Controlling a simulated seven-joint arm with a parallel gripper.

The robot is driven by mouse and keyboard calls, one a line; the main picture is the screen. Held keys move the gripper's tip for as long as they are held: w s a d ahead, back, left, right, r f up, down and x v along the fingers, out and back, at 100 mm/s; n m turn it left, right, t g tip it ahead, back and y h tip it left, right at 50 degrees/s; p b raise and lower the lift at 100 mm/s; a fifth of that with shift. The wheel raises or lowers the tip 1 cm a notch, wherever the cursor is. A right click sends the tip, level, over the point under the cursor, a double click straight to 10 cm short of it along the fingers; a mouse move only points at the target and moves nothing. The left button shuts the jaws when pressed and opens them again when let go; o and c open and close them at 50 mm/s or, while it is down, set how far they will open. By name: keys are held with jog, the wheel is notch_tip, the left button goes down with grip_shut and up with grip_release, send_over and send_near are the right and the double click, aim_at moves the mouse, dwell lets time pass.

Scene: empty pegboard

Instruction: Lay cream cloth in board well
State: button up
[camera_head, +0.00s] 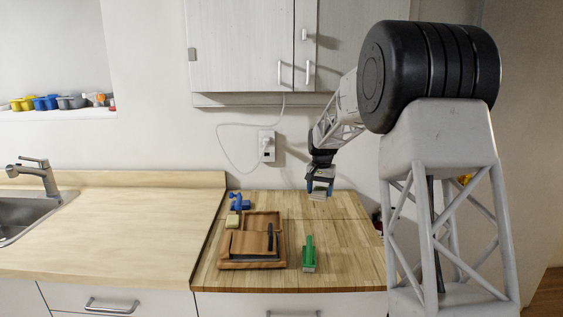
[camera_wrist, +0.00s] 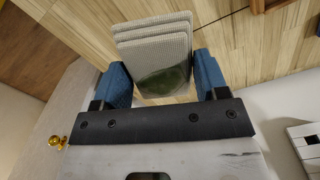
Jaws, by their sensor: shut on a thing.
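My gripper (camera_head: 320,190) hangs above the back right part of the wooden counter. It is shut on a folded cream cloth (camera_wrist: 155,45), ribbed and layered, gripped between the two blue fingers in the wrist view (camera_wrist: 162,78). A dark greenish patch shows on the cloth near the palm. The cloth (camera_head: 318,197) is small below the fingers in the head view. The brown wooden board (camera_head: 252,265) lies on the counter to the left of and nearer than my gripper. Its recessed middle looks dark at the front; a dark, slim item (camera_head: 270,237) lies at its right side.
A green brush-like tool (camera_head: 308,252) lies right of the board. A small cream block (camera_head: 233,221) sits at the board's back left corner, and a blue object (camera_head: 238,201) stands behind it. The counter (camera_head: 350,260) is clear at the right. A wall outlet (camera_head: 267,145) has a cord.

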jog(key=s+d+n, duration=0.3)
jog(key=s+d, duration=0.1)
jog(key=s, duration=0.2)
jog(key=shift+s+r+n, duration=0.2)
jog(key=shift+s+n, duration=0.1)
jog(key=shift+n, duration=0.1)
jog(key=shift+a, duration=0.1)
jog(key=m, duration=1.8)
send_over(262, 223)
jog(key=shift+f, duration=0.6)
jog(key=shift+f, duration=3.1)
jog(key=shift+f, duration=0.1)
jog(key=shift+f, duration=1.8)
